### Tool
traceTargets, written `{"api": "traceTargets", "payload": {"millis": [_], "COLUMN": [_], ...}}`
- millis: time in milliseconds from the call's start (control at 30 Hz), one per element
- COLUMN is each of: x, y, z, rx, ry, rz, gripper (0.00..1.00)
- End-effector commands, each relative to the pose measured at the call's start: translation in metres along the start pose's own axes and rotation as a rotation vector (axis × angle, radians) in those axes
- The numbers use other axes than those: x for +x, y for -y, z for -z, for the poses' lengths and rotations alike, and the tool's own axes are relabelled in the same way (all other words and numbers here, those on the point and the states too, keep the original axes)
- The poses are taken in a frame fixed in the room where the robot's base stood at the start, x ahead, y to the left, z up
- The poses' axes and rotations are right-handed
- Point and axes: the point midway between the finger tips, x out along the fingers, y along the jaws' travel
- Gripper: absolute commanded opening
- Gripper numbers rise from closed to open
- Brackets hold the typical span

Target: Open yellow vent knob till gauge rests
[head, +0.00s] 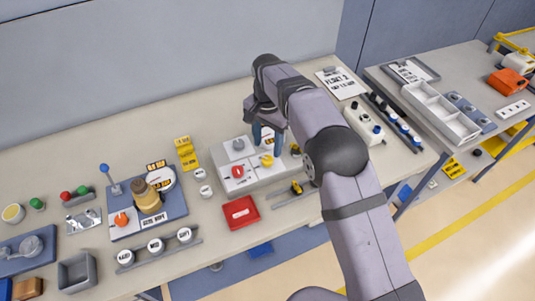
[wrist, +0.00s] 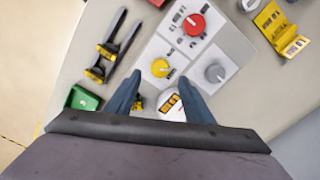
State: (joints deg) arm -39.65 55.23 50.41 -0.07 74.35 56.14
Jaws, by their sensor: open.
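The yellow knob (wrist: 160,68) sits on a white panel (wrist: 176,49), beside a red knob (wrist: 194,25) and a grey knob (wrist: 215,73). It also shows in the head view (head: 267,161), just below my gripper (head: 266,142). In the wrist view my gripper (wrist: 160,79) is open, its two blue fingers apart and empty. The yellow knob appears just beyond and between the fingertips; I see no contact. A round white face with an orange-and-black mark (wrist: 172,106), possibly the gauge, shows between the fingers, partly hidden. I cannot read a needle.
Two black-and-yellow tools (wrist: 111,47) lie beside the panel. A green item (wrist: 82,98) is near the left finger. A yellow stand (head: 186,152) and a red tray (head: 240,212) stand close by. A blue base with a tan vessel (head: 147,197) is further left.

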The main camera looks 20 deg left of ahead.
Motion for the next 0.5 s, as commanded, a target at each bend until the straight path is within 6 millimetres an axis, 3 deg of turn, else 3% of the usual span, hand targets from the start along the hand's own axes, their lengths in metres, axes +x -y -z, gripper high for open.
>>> {"api": "traceTargets", "payload": {"millis": [500], "x": [0.055], "y": [-0.001], "z": [-0.001], "rx": [0.001], "ry": [0.002], "rz": [-0.001], "gripper": [0.48]}}
